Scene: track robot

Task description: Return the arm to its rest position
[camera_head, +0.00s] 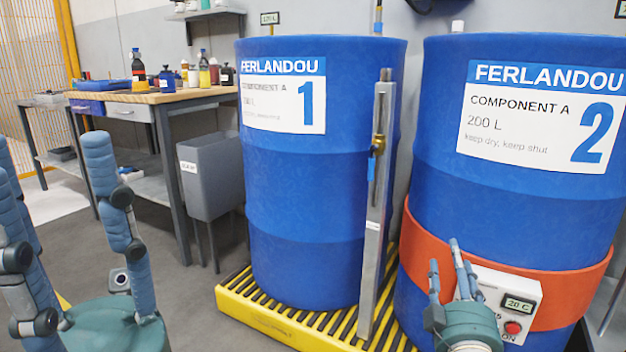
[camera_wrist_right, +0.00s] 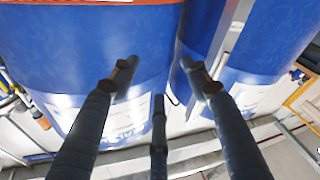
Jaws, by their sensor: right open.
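My right gripper (camera_head: 455,268) is low at the right in the head view, in front of the blue drum labelled 2 (camera_head: 520,215) and its orange heater band (camera_head: 575,290). Its three fingers point up, apart and empty. They also show from the right wrist view (camera_wrist_right: 158,88), with blue drum surfaces beyond them; I cannot tell the exact gap. My left gripper (camera_head: 52,165) is large at the lower left of the head view. Its jointed blue-grey fingers stand up, spread apart and empty, over a teal palm. Part of it is cut off by the frame edge.
A blue drum labelled 1 (camera_head: 300,215) stands on a yellow slatted pallet (camera_head: 262,318). An upright metal bar (camera_head: 376,230) stands before it. A grey bin (camera_head: 212,175) and a workbench with bottles (camera_head: 160,97) are at the left. Grey floor is free between bench and pallet.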

